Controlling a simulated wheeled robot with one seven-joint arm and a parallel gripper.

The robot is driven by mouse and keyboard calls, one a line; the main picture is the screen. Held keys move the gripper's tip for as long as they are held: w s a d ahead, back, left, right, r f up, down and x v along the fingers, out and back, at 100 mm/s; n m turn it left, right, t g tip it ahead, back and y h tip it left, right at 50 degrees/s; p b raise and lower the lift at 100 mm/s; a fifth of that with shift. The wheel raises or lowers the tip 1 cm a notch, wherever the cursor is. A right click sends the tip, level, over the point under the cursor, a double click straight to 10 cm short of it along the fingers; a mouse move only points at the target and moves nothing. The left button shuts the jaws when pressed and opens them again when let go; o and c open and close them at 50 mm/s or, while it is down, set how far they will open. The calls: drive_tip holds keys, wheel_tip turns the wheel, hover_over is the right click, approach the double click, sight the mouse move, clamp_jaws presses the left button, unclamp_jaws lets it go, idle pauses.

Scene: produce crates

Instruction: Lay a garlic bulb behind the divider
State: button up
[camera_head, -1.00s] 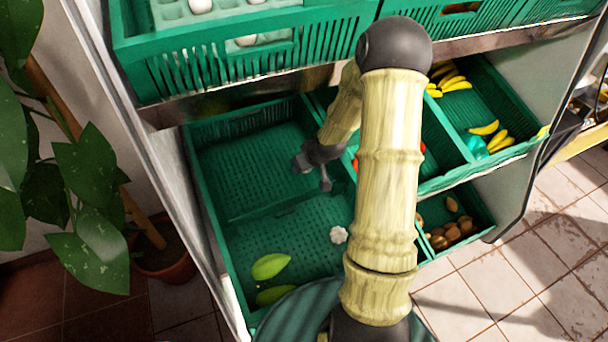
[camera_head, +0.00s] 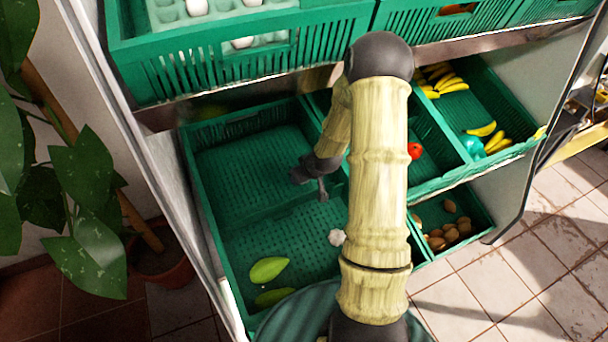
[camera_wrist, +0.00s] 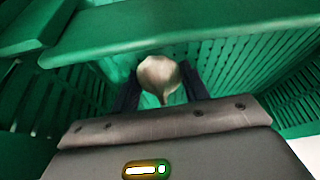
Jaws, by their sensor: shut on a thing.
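My gripper (camera_head: 318,188) hangs inside the large green crate (camera_head: 196,197), close above the low divider (camera_head: 262,211) that crosses it. In the wrist view my gripper (camera_wrist: 160,88) is shut on a pale garlic bulb (camera_wrist: 157,74), its tip towards the camera. The held bulb is hidden in the head view. Another white garlic bulb (camera_head: 337,237) lies in the front compartment, partly beside my arm. The compartment behind the divider (camera_head: 240,165) looks empty where it shows; my arm covers its right side.
Two green vegetables (camera_head: 268,270) lie in the front compartment. A crate with white items (camera_head: 240,68) overhangs the back. Crates to the right hold bananas (camera_head: 482,129), a red item (camera_head: 415,151) and brown produce (camera_head: 450,234). A potted plant (camera_head: 95,200) stands left.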

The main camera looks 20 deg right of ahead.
drive_tip(key=shift+f+b, duration=0.3)
drive_tip(key=shift+f, duration=0.2)
drive_tip(key=o, duration=1)
drive_tip(key=shift+r, duration=0.15)
drive_tip(key=shift+r+p, duration=0.3)
drive_tip(key=shift+p, duration=0.05)
drive_tip(key=p+v, duration=0.1)
drive_tip(key=v, duration=1.1)
drive_tip(key=shift+r+p, duration=0.15)
drive_tip(key=shift+p, duration=0.15)
